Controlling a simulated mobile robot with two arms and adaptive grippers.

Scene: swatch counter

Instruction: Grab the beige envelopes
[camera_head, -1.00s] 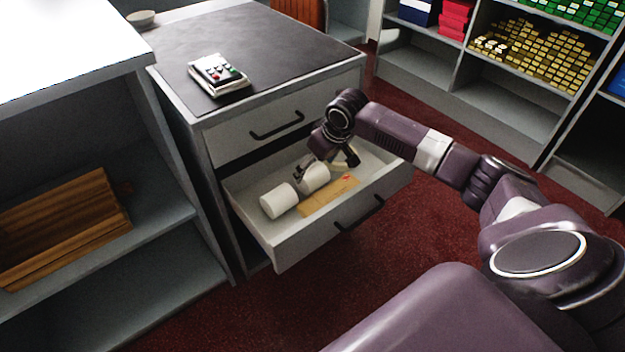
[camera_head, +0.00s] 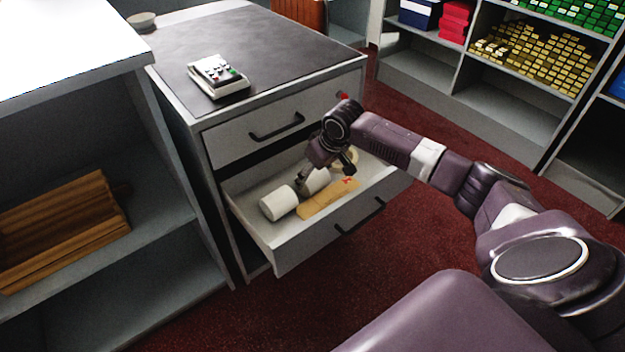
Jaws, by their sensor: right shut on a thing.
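The beige envelopes (camera_head: 328,200) show as a tan bundle with a small red mark, in the open drawer (camera_head: 262,239) of the grey cabinet. They look bent, with their near end at the drawer's front side. My right gripper (camera_head: 326,176) reaches down into the drawer from above and is shut on the envelopes. Its fingertips are partly hidden by its own body and too small to see clearly. My left gripper is not in view.
A pale round thing (camera_head: 346,161) is partly hidden behind my gripper in the drawer. A closed drawer (camera_head: 268,128) is above.

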